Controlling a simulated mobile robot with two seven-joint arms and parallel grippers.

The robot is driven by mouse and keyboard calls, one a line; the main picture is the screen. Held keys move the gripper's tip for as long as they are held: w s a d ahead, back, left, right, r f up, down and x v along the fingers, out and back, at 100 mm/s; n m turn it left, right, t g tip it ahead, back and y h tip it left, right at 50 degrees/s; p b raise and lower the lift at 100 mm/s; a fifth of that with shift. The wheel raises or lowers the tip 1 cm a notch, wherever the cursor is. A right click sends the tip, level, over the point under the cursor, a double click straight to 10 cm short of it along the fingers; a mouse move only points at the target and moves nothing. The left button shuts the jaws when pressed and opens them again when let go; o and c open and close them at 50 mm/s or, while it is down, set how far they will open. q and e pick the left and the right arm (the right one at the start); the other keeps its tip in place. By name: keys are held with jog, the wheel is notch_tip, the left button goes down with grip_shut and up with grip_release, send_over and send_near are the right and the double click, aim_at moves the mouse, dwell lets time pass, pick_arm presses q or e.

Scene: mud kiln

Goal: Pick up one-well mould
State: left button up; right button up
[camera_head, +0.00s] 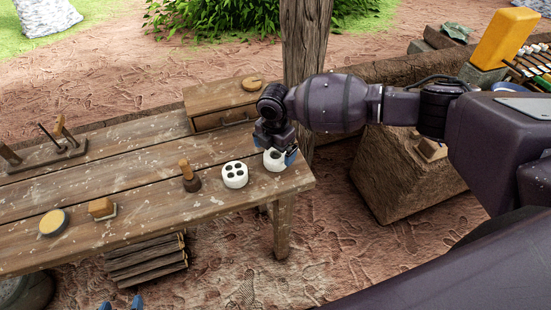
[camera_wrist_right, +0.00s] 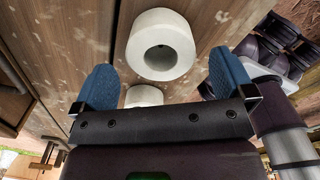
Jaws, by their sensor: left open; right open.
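The one-well mould (camera_head: 273,163) is a short white cylinder near the right end of the wooden table (camera_head: 140,165). In the right wrist view, the mould (camera_wrist_right: 160,27) shows a single round well and sits ahead of the blue fingertips, roughly centred between them. My right gripper (camera_head: 277,152) is open over the mould, with its fingers apart on either side; I see no contact. Its fingers frame the mould in the wrist view (camera_wrist_right: 163,80).
A white four-well mould (camera_head: 235,175) stands close left of the one-well mould. A wooden-handled tool (camera_head: 189,178) is beside it. A wooden drawer box (camera_head: 222,104) sits behind. A brush block (camera_head: 102,208) and a round pad (camera_head: 53,222) lie further left. A wooden post (camera_head: 305,60) rises behind.

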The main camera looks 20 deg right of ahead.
aim_at(277, 154)
jog(key=shift+w+d+f, duration=0.1)
jog(key=shift+d+f, duration=0.05)
jog(key=shift+f, duration=0.8)
jog(key=shift+d+f, duration=0.15)
jog(key=shift+f, duration=0.8)
jog(key=shift+c, duration=0.2)
